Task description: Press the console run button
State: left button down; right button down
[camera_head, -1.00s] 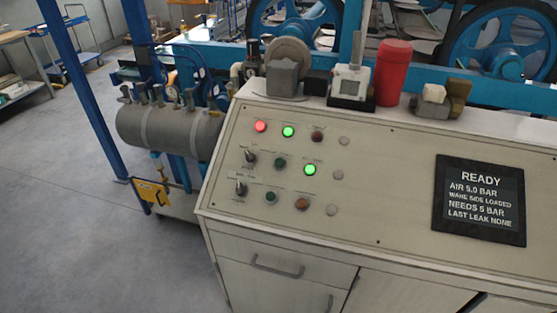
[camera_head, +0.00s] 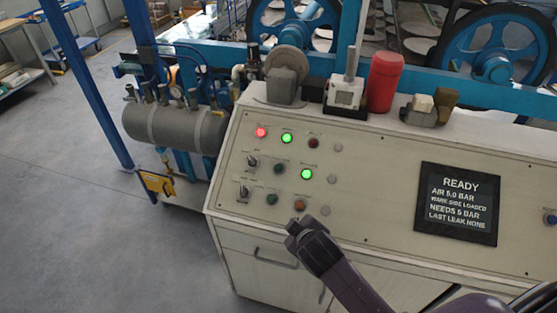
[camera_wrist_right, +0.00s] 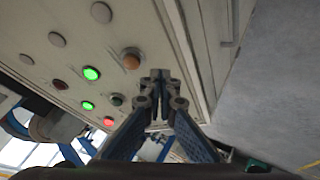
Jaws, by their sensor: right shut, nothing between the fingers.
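The console (camera_head: 380,150) has a sloped cream panel with rows of small round lamps or buttons and two toggle switches. Their labels are too small to read, so I cannot tell which is the run button. A red one (camera_head: 260,132) and two green ones (camera_head: 286,138) (camera_head: 306,174) are lit; an amber one (camera_head: 299,205) is unlit. My right gripper (camera_head: 296,232) is shut and empty at the panel's front edge, just below the amber one. In the right wrist view its fingertips (camera_wrist_right: 161,82) are beside the amber one (camera_wrist_right: 131,60); contact is unclear. My left gripper is not in view.
A dark display (camera_head: 457,203) reads READY, AIR 5.0 BAR. A blue button (camera_head: 550,219) sits at the far right. A red cylinder (camera_head: 384,82) and several fittings stand along the console's top. A grey tank (camera_head: 175,127) stands to its left, with open floor beyond.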

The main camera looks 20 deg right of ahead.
aim_at(279, 168)
jog(key=w+a+r+n+t, duration=0.1)
jog(key=w+r+n+t, duration=0.4)
jog(key=w+r, duration=0.8)
jog(key=shift+w+a, duration=0.35)
jog(key=shift+w, duration=0.25)
jog(key=w+f+b, duration=0.1)
jog(key=f+b, duration=0.1)
jog(key=w+d+f+b, duration=0.1)
jog(key=f+b, duration=0.1)
jog(key=w+d+f+b, duration=0.1)
jog(key=f+b, duration=0.1)
jog(key=shift+f, duration=0.15)
jog(key=shift+w+d+f+b, duration=0.25)
jog(key=shift+w+f+b, duration=0.2)
jog(key=shift+f, duration=0.2)
jog(key=shift+f, duration=0.1)
jog(key=shift+w+d+f, duration=0.15)
jog(key=shift+f, duration=0.1)
